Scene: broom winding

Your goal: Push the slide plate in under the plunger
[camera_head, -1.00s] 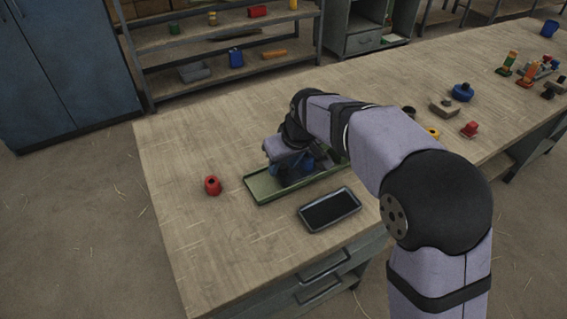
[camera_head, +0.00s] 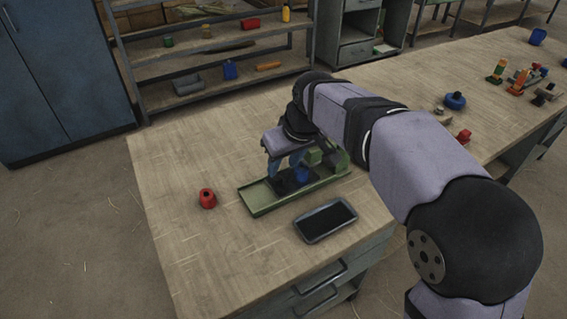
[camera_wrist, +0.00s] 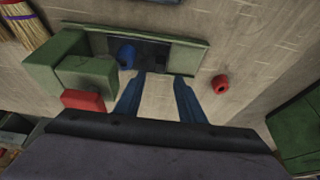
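A long green base (camera_head: 262,199) with raised rims lies on the workbench. A dark slide plate (camera_head: 285,187) sits in its channel, with a blue knob (camera_head: 302,176) on or beside it. A green block-like housing (camera_head: 318,156) stands at the base's right end; in the wrist view the housing (camera_wrist: 60,62) is at left, with a red block (camera_wrist: 83,99) near it. I cannot make out the plunger clearly. My gripper (camera_head: 284,168) is over the base; its two blue fingers (camera_wrist: 160,78) are apart, empty, with tips near the base's edge. Contact cannot be told.
A dark tray-like tablet (camera_head: 326,220) lies in front of the base. A red knob-like part (camera_head: 207,198) stands to its left. Small parts, including a blue round one (camera_head: 455,101), are farther right. The bench's left part is clear.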

